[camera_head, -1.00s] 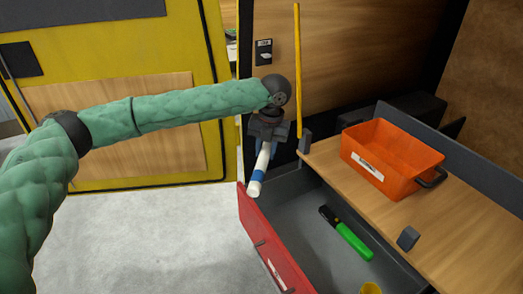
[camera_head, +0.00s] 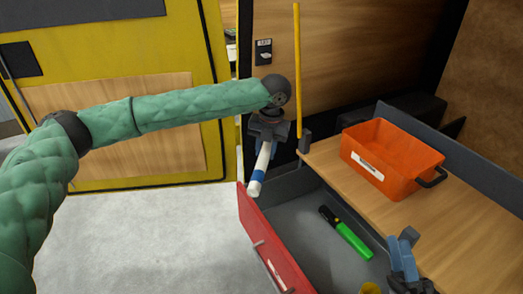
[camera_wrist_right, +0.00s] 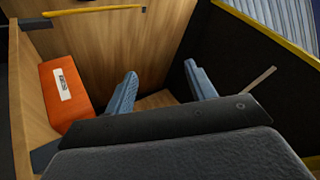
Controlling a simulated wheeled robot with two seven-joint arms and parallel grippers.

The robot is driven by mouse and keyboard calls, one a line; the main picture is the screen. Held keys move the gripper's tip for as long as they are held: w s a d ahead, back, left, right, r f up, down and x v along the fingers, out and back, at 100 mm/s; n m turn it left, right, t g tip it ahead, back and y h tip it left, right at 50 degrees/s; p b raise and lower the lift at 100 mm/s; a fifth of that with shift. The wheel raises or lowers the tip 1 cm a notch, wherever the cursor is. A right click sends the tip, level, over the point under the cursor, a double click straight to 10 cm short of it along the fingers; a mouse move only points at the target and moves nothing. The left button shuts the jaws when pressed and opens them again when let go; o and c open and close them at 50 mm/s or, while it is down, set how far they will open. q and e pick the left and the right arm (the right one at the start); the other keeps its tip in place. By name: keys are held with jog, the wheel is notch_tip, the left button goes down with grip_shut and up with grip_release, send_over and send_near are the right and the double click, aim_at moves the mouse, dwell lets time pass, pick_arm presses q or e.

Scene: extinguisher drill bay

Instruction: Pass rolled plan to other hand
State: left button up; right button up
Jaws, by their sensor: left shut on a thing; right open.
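The rolled plan (camera_head: 260,169) is a white tube with a blue band near its lower end. My left gripper (camera_head: 268,140) is shut on its upper part and holds it tilted, lower end down, over the left end of the open drawer. My right gripper (camera_head: 402,250) is at the lower right of the head view, above the drawer and the wooden top's front edge, well apart from the plan. In the right wrist view its two blue fingers (camera_wrist_right: 160,90) are spread with nothing between them. The plan does not show in that view.
An orange bin (camera_head: 390,160) stands on the wooden top (camera_head: 456,228); it also shows in the wrist view (camera_wrist_right: 66,105). The open grey drawer with a red front (camera_head: 272,240) holds a green and black marker-like object (camera_head: 346,233) and a yellow item (camera_head: 370,288).

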jog(key=w+a+f+n+g+y, duration=0.2)
jog(key=w+a+f+g+y, duration=0.4)
jog(key=w+a+g, duration=0.4)
jog(key=n+g+h, duration=0.8)
jog(key=g+h, duration=0.2)
jog(key=h, duration=0.3)
send_near(260, 172)
jog(key=x, duration=1)
jog(key=shift+w+f, duration=0.1)
jog(key=shift+f, duration=0.15)
jog(key=shift+c, duration=0.2)
